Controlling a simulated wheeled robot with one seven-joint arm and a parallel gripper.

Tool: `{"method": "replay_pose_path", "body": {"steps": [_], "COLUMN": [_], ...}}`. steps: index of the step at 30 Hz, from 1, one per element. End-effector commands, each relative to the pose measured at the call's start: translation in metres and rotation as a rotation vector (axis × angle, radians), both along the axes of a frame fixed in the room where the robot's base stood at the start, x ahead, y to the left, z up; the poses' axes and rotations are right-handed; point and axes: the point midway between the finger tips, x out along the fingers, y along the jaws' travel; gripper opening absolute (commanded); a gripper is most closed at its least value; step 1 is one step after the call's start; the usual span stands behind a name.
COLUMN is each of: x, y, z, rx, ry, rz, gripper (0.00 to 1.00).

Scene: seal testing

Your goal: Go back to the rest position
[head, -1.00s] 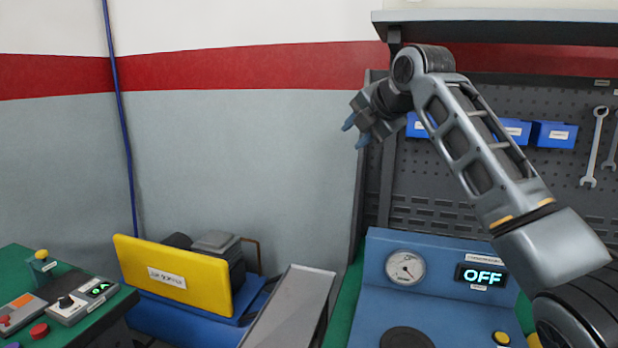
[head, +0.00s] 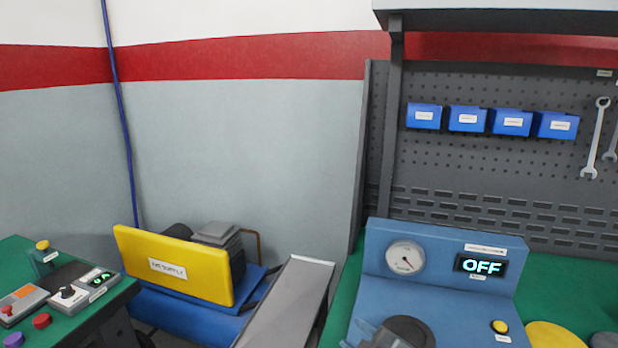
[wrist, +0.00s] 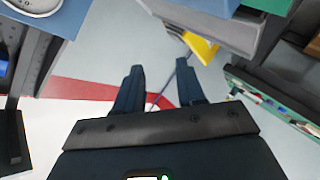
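In the wrist view my gripper (wrist: 159,84) has its two dark fingers apart, with a clear gap and nothing between them. The wall with its red stripe shows beyond the fingertips. In the head view the raised arm is out of the picture. A grey-blue pronged shape beside a dark round part shows at the bottom edge; I cannot tell whether it is part of my arm or of the test station.
The blue test station (head: 448,238) has a gauge (head: 405,257) and a display reading OFF (head: 482,265). A grey chute (head: 287,303), a yellow-fronted unit (head: 172,267) and a green bench with controls (head: 82,296) stand left. A shelf (head: 500,21) overhangs the pegboard (head: 480,160).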

Motion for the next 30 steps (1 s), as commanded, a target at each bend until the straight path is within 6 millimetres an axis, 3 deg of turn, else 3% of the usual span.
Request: {"method": "replay_pose_path", "body": {"steps": [1,6,14,23,30], "x": [-0.022,-0.086,-0.189,-0.303,-0.384], "y": [-0.003,-0.017,-0.045,-0.080,-0.105], "z": [-0.014,-0.040,-0.058,-0.043,-0.006], "rx": [0.040,0.176,0.356,0.526,0.642], "ry": [0.015,0.044,0.068,0.070,0.059], "rz": [-0.031,-0.145,-0.310,-0.463,-0.547], "gripper": [0.39,0.39,0.39,0.39,0.39]}}
